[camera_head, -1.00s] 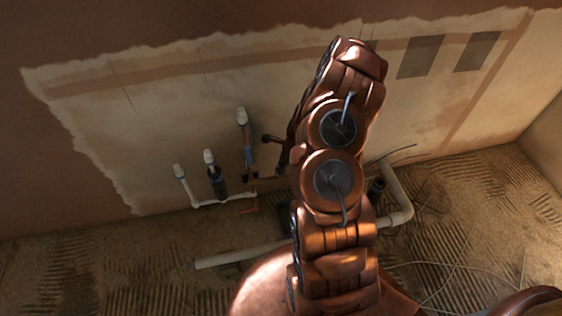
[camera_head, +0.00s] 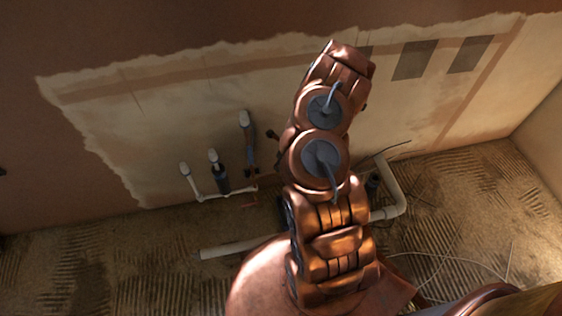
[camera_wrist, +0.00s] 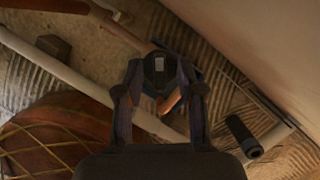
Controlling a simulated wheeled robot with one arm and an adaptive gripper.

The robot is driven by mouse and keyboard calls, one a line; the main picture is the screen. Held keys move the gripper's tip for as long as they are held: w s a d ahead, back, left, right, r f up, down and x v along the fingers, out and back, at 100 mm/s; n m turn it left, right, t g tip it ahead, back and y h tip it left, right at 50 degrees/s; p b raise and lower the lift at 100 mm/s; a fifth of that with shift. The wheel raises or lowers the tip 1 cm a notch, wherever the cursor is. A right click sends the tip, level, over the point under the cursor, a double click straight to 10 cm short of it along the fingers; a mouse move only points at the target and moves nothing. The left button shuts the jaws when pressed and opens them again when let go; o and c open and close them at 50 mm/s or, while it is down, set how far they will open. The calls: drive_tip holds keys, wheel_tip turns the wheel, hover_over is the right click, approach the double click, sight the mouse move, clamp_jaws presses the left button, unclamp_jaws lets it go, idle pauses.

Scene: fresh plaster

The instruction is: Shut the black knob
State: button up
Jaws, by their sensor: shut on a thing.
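A black knob (camera_wrist: 158,66) with a small pale patch on its face shows in the wrist view. My gripper (camera_wrist: 160,82) is shut on it, one dark finger on each side. In the head view my copper-coloured arm stands in front of the wall and hides the gripper's hold. A small dark part (camera_head: 272,135) shows at the arm's left edge there; I cannot tell whether it is the gripper or the knob.
White capped pipes (camera_head: 187,180) stand by the wall at left, one with a dark fitting (camera_head: 219,175). A pale pipe (camera_head: 230,248) runs along the ridged floor. A black cylinder (camera_wrist: 243,137) is right of the gripper. Thin wires lie at right.

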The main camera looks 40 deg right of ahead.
drive_tip(key=m, duration=0.2)
drive_tip(key=m+h, duration=0.1)
drive_tip(key=m, duration=0.1)
drive_tip(key=shift+a+f, duration=0.1)
drive_tip(key=shift+a, duration=0.2)
drive_tip(key=shift+m+h, duration=0.3)
drive_tip(key=shift+m, duration=0.5)
drive_tip(key=shift+f+m+b, duration=0.1)
drive_tip(key=shift+m+b, duration=0.2)
drive_tip(key=shift+m, duration=0.5)
drive_tip(key=shift+m+h, duration=0.3)
drive_tip(key=shift+m, duration=0.1)
drive_tip(key=o, duration=0.6)
drive_tip(key=shift+c, duration=0.2)
